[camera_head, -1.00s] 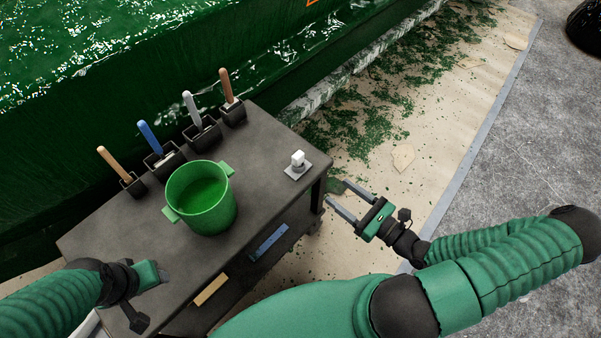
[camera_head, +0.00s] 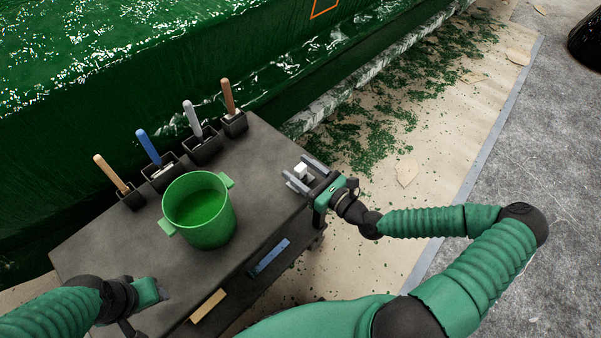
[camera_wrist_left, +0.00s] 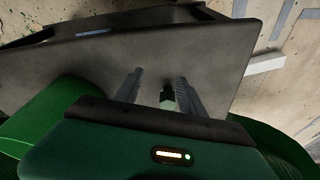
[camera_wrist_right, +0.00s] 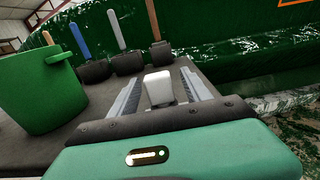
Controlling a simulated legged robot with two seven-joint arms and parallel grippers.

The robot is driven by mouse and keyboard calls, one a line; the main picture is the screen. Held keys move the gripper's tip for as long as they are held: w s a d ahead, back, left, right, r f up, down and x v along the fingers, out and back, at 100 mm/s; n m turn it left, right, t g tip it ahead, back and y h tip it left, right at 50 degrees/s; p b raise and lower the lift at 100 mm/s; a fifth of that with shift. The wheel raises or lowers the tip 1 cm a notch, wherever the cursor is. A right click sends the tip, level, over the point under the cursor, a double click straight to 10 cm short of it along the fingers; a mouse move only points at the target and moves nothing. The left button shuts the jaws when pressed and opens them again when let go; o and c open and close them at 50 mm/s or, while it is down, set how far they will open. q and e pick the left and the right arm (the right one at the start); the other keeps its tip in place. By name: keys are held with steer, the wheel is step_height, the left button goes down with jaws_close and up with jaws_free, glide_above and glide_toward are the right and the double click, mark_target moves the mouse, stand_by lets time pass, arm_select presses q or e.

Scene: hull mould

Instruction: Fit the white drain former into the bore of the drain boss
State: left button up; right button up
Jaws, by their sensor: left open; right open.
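The white drain former (camera_head: 301,170) is a small white block at the right end of the dark workbench; it also shows in the right wrist view (camera_wrist_right: 158,87). My right gripper (camera_head: 294,166) is open, with one finger on each side of the former. I cannot tell whether either finger touches it. My left gripper (camera_head: 158,289) is open at the bench's front left; its fingers show in the left wrist view (camera_wrist_left: 159,75). A small dark green piece (camera_wrist_left: 168,97) shows between them, too unclear to identify. I cannot make out the drain boss.
A green bucket (camera_head: 200,228) stands mid-bench. Several dark holders with handled tools (camera_head: 203,150) line the back edge. The dark bench top (camera_head: 258,165) is clear between bucket and former. The green hull mould (camera_head: 180,70) rises behind. Green scraps litter the floor at the right.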

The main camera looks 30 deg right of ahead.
jaws_close()
stand_by(0.3)
steer(key=shift+r, duration=0.15)
